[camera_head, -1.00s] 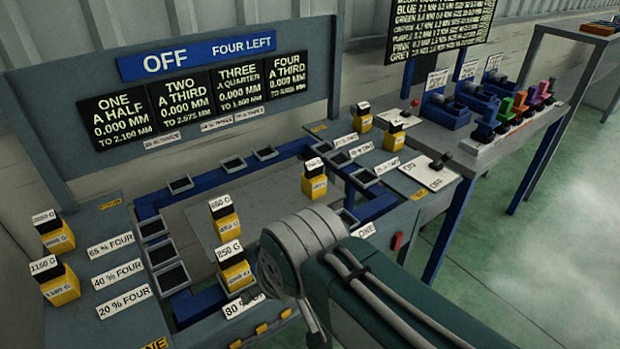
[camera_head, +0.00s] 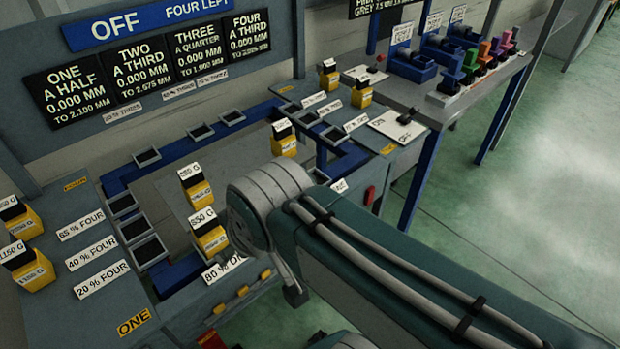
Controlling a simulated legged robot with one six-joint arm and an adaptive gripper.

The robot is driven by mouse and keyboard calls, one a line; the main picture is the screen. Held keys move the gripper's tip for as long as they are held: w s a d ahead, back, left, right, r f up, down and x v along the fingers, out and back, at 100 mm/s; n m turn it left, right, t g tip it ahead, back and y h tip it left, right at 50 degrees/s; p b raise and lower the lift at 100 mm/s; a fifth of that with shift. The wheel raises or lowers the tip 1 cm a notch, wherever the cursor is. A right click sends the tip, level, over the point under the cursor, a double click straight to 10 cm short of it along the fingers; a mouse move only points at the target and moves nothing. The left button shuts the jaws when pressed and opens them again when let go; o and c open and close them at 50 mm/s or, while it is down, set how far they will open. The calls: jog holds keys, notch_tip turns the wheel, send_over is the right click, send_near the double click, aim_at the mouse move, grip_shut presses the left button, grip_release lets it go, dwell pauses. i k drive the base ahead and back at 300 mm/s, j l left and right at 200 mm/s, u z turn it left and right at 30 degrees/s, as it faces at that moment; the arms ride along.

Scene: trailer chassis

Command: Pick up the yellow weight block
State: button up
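Several yellow weight blocks with black tops and white gram labels stand on the bench. Two stand at the left edge, a rear one (camera_head: 22,220) and a front one (camera_head: 28,272). Two stand near the middle, a rear one (camera_head: 196,190) and a front one (camera_head: 210,240) marked 850 G. One stands farther back (camera_head: 285,142), and two at the right back, a left one (camera_head: 329,79) and a right one (camera_head: 362,95). My arm crosses from the lower right to just right of the middle blocks. My gripper cannot be made out; no fingers show.
The grey bench (camera_head: 55,310) has blue rails and several shallow square trays (camera_head: 150,251). A board (camera_head: 155,78) with an OFF sign stands behind it. A switch panel (camera_head: 397,127) is at the right. A side table (camera_head: 430,98) holds coloured parts. Green floor is open at right.

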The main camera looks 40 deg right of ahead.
aim_at(284, 142)
jog(key=i+l+z, duration=0.15)
jog(key=l, duration=0.25)
jog(key=i+l+z, duration=0.1)
jog(key=l, duration=0.3)
jog(key=i+l+z, duration=0.15)
jog(key=i+l, duration=0.15)
jog(key=l, duration=0.1)
